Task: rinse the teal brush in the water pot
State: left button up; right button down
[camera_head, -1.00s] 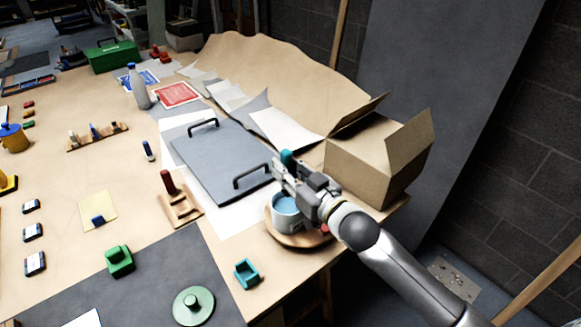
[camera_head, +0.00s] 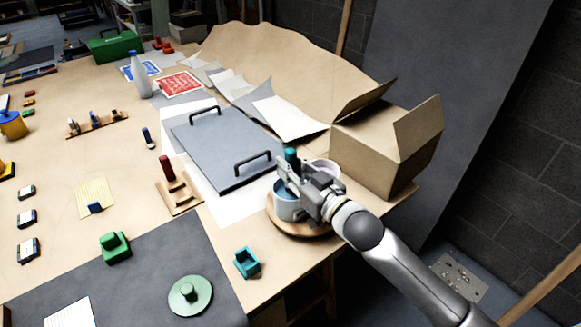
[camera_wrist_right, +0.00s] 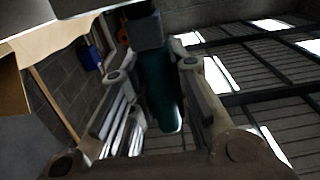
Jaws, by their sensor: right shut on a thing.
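My right gripper (camera_head: 291,179) is shut on the teal brush (camera_head: 291,156), whose upright handle rises above the fingers. The brush also shows between the fingers in the right wrist view (camera_wrist_right: 162,88). The water pot (camera_head: 287,209) is a light grey pot with blue water inside, on a round wooden board (camera_head: 300,231). The gripper is over the pot's rim and hides part of it. The brush's lower end is hidden, so I cannot tell how deep it sits. My left gripper is not in view.
A pale round rim (camera_head: 326,166) shows behind my gripper. An open cardboard box (camera_head: 375,160) stands close by at the right. A grey panel with handles (camera_head: 217,152) lies left of the pot. A teal holder (camera_head: 246,262) and green round piece (camera_head: 190,294) are nearer the front.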

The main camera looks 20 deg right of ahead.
aim_at(290, 149)
jog(key=shift+f+b, duration=0.35)
jog(key=shift+f, duration=0.25)
dwell(1.0)
notch_tip(290, 149, up, 7)
jog(key=p, duration=0.7)
jog(key=shift+r, duration=0.15)
dwell(0.6)
